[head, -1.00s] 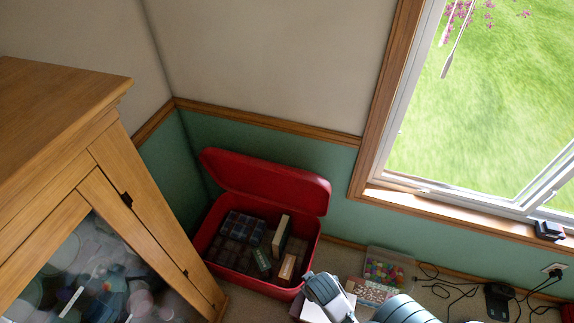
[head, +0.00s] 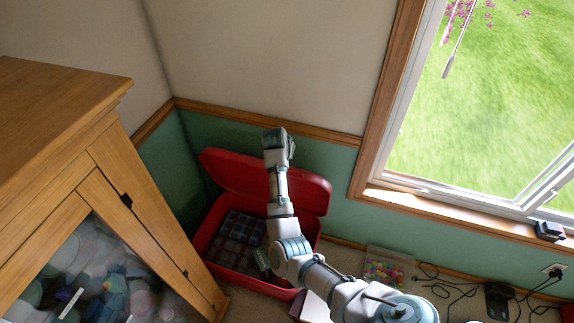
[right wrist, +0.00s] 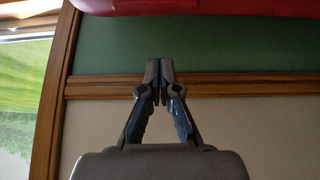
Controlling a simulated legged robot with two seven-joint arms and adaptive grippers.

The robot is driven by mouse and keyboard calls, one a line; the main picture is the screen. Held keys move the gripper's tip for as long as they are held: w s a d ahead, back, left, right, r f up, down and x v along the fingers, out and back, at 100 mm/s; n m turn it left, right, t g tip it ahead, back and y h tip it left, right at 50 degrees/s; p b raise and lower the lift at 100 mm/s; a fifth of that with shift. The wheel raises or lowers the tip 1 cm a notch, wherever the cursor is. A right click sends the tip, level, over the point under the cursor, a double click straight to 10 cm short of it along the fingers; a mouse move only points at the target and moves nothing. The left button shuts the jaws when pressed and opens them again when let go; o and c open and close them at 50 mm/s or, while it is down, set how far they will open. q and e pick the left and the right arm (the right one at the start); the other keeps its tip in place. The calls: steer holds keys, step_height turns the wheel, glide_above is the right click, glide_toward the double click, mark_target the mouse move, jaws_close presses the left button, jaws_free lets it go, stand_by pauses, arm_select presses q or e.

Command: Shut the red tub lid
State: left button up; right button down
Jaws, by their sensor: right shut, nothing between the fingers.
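The red tub (head: 246,282) stands on the floor in the corner, with boxes inside it. Its red lid (head: 228,172) is raised, leaning back toward the green wall. My right arm reaches across the tub, and my right gripper (head: 274,136) is at the upper edge of the lid, in front of the wall. In the right wrist view my right gripper (right wrist: 159,68) is shut and empty, with the red lid (right wrist: 200,6) along the top edge of the picture. I cannot tell from the head view whether it touches the lid. My left gripper is not in view.
A wooden cabinet (head: 150,225) with a glass front stands close on the left. A window (head: 490,120) with a wooden sill is on the right. A clear box of coloured pieces (head: 384,268) and black cables (head: 440,280) lie on the floor to the right.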

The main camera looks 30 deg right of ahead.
steer(key=x, duration=0.3)
steer(key=b+x, duration=0.1)
steer(key=x, duration=0.2)
steer(key=w+b+x, duration=0.1)
steer(key=x, duration=0.1)
steer(key=shift+w+d+f, duration=0.1)
steer(key=shift+w+d, duration=0.1)
steer(key=shift+a+f, duration=0.15)
steer(key=shift+f, duration=0.2)
steer(key=shift+s+a+f+p, duration=0.15)
steer(key=shift+s+a+p, duration=0.2)
steer(key=shift+s+a, duration=0.85)
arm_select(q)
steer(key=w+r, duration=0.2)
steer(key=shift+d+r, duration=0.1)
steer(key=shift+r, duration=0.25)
arm_select(e)
steer(key=shift+a, duration=0.15)
steer(key=shift+f, duration=0.15)
